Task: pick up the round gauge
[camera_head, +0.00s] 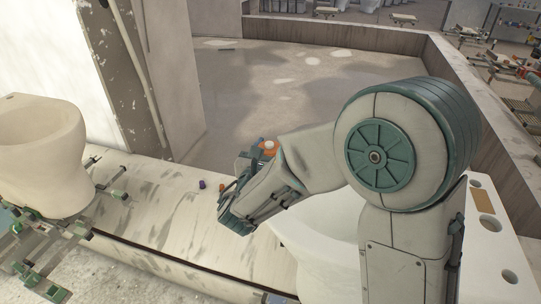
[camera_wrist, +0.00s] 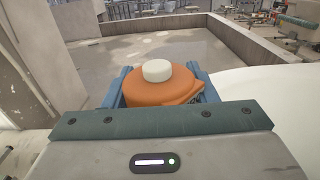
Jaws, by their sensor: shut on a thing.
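The round gauge (camera_wrist: 150,88) is an orange disc with a white round knob on top, seen large in the wrist view. It sits between the blue fingers of my gripper (camera_wrist: 158,86), which are shut on it from both sides. In the head view the gauge (camera_head: 268,147) shows as a small orange and white shape at the end of my arm. My gripper (camera_head: 250,165) is above the far part of the pale ledge. The underside of the gauge is hidden.
A small purple object (camera_head: 202,184) lies on the stained pale ledge (camera_head: 170,205). A white toilet-like ceramic piece (camera_head: 42,150) stands at the left, and another white ceramic piece (camera_head: 490,250) is at the right. A low-walled grey basin (camera_head: 300,75) lies beyond.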

